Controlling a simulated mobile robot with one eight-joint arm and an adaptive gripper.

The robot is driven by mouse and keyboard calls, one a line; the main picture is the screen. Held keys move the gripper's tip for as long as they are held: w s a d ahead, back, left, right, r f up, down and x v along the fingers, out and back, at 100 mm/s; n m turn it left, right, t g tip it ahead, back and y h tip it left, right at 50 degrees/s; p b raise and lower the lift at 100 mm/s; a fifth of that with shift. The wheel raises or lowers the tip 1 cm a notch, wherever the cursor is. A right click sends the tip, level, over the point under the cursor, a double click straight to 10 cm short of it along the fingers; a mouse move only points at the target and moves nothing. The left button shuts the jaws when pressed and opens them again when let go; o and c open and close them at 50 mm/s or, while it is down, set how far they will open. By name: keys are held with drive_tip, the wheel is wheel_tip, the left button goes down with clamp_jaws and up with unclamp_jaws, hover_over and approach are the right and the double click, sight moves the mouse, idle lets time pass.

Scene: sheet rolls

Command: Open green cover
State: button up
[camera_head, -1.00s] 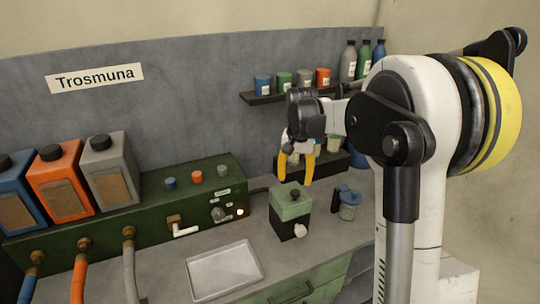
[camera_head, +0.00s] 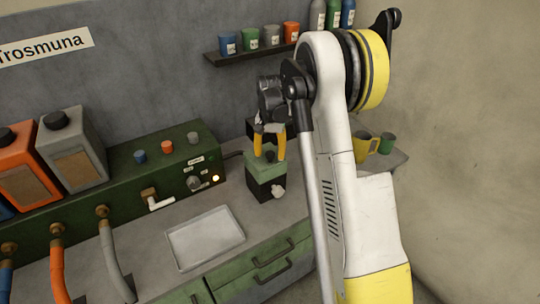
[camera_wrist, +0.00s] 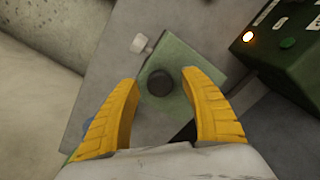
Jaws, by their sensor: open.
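The green cover (camera_head: 265,167) sits on top of a small black box (camera_head: 262,187) on the counter. A black knob (camera_head: 269,156) stands on the cover, and a pale knob (camera_head: 278,191) is on the box's front. My gripper (camera_head: 269,158) is open just above the cover, with its yellow fingers pointing down. In the wrist view, the black knob (camera_wrist: 160,83) lies between the two spread fingers, apart from both. The cover (camera_wrist: 190,58) shows around the knob. The cover looks closed on the box.
A metal tray (camera_head: 205,238) lies on the counter left of the box. A green control panel (camera_head: 150,185) with a lit lamp stands behind. A shelf (camera_head: 255,50) with cups and bottles is above. A yellow mug (camera_head: 362,148) is at the right.

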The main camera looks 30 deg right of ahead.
drive_tip(key=shift+f, duration=0.15)
clamp_jaws()
drive_tip(key=shift+w, duration=0.1)
